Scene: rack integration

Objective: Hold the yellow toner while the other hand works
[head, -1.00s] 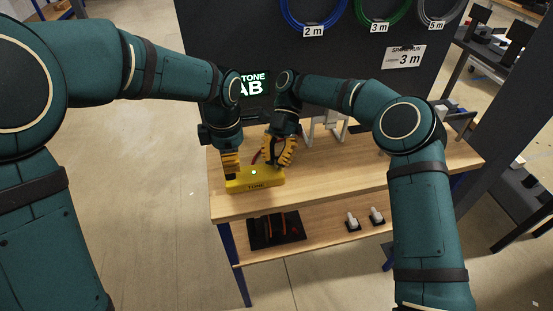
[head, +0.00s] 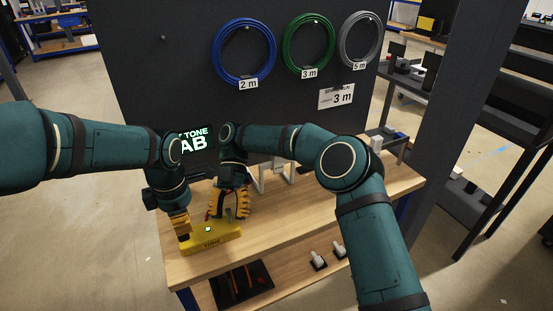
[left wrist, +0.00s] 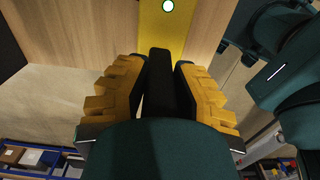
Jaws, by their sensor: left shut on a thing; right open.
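The yellow toner (head: 222,234) sits on the wooden bench top near its front left edge. A small round light on it glows pale green. It also shows in the left wrist view (left wrist: 160,28). My left gripper (head: 182,230) is shut on the toner's left end from above. In the left wrist view its yellow fingers (left wrist: 160,72) stand either side of a dark block. My right gripper (head: 229,214) is open, just behind and above the toner's right part. A small red piece (head: 207,214) shows beside its fingers. Whether the right fingers touch anything is hidden.
Blue (head: 244,52), green (head: 310,45) and grey (head: 360,40) cable coils hang on the dark panel. A lit screen (head: 196,139) stands behind my arms. A white stand (head: 273,180) is right of my right gripper.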

